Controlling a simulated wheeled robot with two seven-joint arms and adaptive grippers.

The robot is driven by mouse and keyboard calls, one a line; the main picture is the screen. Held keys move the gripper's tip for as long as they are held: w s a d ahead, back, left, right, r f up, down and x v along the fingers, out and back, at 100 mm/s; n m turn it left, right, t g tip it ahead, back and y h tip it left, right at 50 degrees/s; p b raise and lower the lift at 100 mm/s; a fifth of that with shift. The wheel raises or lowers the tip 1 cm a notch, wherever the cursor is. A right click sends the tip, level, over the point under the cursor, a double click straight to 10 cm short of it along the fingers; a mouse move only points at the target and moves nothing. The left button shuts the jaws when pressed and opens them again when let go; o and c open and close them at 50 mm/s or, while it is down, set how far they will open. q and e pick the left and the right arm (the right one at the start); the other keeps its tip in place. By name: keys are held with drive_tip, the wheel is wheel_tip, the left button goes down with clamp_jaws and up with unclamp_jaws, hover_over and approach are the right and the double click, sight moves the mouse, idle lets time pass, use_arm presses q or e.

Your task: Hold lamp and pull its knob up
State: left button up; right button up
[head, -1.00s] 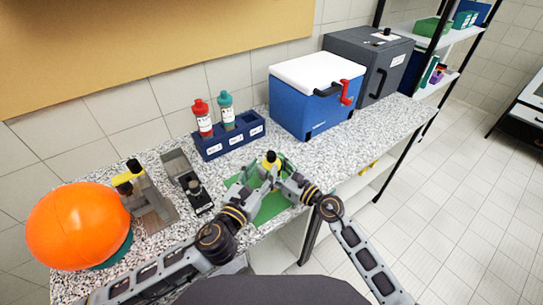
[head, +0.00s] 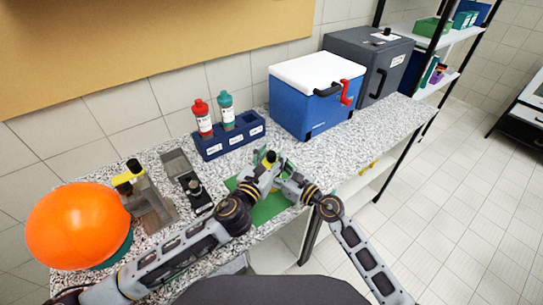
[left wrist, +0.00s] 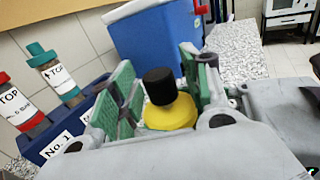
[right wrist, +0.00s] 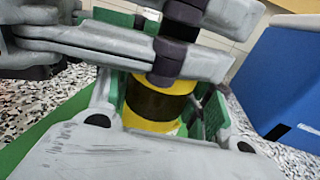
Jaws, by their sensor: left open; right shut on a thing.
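The lamp is yellow with a black knob (left wrist: 159,86) on top. Its yellow body (left wrist: 172,113) shows below the knob in the left wrist view, and its dark middle band (right wrist: 157,102) shows in the right wrist view. My right gripper (head: 280,180) is shut on the lamp's body, with green pads on both sides. My left gripper (left wrist: 160,78) is open, its fingers on either side of the knob. In the right wrist view the left fingers cross above the lamp body. In the head view the grippers mostly hide the lamp.
A green mat (head: 268,210) lies under the grippers. A blue rack (head: 228,138) with red-capped and teal-capped bottles and a blue cooler (head: 305,103) stand behind. A small black device (head: 195,193) and an orange dome (head: 78,226) are to the left.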

use_arm(q)
drive_tip(key=shift+c, duration=0.3)
clamp_jaws()
drive_tip(key=shift+r, duration=1.05)
drive_tip(key=shift+o, duration=0.3)
unclamp_jaws()
drive_tip(key=v, duration=1.2)
